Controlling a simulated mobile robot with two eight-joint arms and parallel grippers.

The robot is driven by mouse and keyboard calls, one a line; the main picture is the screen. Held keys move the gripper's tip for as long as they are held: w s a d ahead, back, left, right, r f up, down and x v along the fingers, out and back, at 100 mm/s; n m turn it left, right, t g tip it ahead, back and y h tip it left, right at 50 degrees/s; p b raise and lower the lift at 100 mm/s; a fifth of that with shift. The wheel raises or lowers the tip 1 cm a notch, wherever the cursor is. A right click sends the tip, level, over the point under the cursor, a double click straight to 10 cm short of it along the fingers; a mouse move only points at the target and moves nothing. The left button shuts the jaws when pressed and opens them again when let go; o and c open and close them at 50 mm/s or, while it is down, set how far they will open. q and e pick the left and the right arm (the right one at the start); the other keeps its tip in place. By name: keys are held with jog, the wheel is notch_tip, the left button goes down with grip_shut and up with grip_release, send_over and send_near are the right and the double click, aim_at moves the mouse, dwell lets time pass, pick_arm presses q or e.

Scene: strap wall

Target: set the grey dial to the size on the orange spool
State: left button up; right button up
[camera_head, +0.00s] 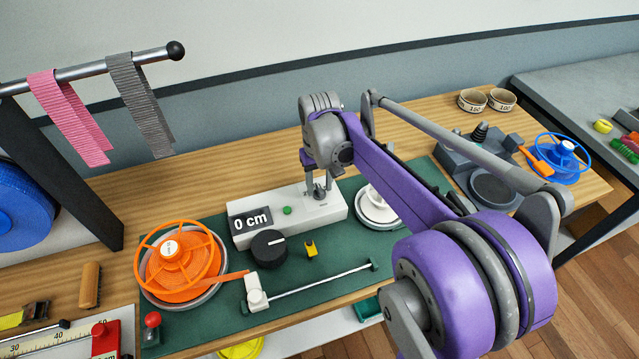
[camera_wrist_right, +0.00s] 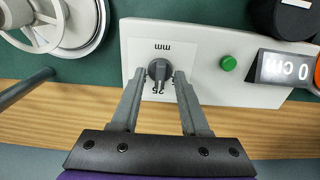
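The grey dial (camera_wrist_right: 158,70) sits on a white panel marked "mm" in the right wrist view; its narrow grip points down, towards partly covered numbers. In the head view the dial (camera_head: 319,191) is at the right end of the white box (camera_head: 290,216). My right gripper (camera_wrist_right: 159,74) is above the panel, its two fingers apart, one on each side of the dial; I cannot tell whether they touch it. The orange spool (camera_head: 205,258) lies on a round grey plate at the left; the writing on its white hub label is too small to read. My left gripper is not in view.
The box has a display (camera_head: 250,219) reading 0 cm and a green button (camera_wrist_right: 228,63). A black knob (camera_head: 269,247), a yellow clip (camera_head: 311,249) and a rod with a white slider (camera_head: 256,293) are in front. A white spool (camera_head: 376,207) is right of the box.

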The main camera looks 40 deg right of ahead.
aim_at(320, 188)
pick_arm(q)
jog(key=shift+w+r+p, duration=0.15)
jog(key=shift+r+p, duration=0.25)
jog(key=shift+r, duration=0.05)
pick_arm(e)
notch_tip(320, 188, up, 11)
jog(key=shift+f, duration=0.1)
dwell(0.5)
